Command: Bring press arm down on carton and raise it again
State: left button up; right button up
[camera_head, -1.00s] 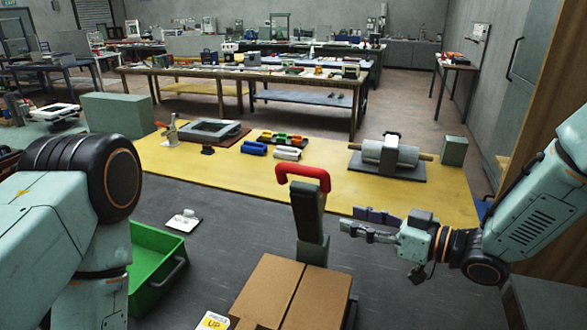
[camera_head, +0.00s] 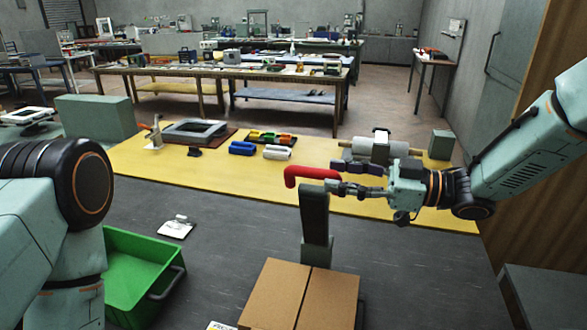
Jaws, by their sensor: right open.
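The press arm is a dark upright lever (camera_head: 315,215) with a red handle (camera_head: 308,173) on top, standing raised behind the carton. The brown cardboard carton (camera_head: 290,297) sits at the bottom middle, its top closed with a dark seam. My right gripper (camera_head: 342,178) is open, its dark fingers pointing left at the right end of the red handle. One finger overlaps the handle in the picture; I cannot tell whether it touches. My left arm shows at the left edge, but its gripper is out of view.
A green bin (camera_head: 141,272) stands left of the carton. A yellow mat (camera_head: 215,177) behind holds a grey frame (camera_head: 200,131), blue rollers (camera_head: 242,148), white rollers (camera_head: 277,152) and a large roller device (camera_head: 372,148). A white card (camera_head: 177,228) lies on the dark tabletop.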

aim_at(294, 170)
jog(key=shift+w+a+f, duration=0.15)
jog(key=shift+w+a, duration=0.2)
jog(key=shift+a, duration=0.2)
jog(key=shift+w+a+p, duration=0.15)
jog(key=shift+a+p, duration=0.2)
jog(key=shift+a, duration=0.35)
jog(key=x, duration=0.4)
jog(key=shift+a+p, duration=0.15)
jog(key=shift+p, duration=0.2)
jog(key=shift+w+a, duration=0.25)
jog(key=shift+s+d, duration=0.25)
jog(key=shift+d, duration=0.05)
jog(key=shift+c, duration=1.1)
jog(key=shift+a, duration=0.3)
jog(key=c, duration=0.3)
jog(key=shift+w, duration=0.1)
grip_shut()
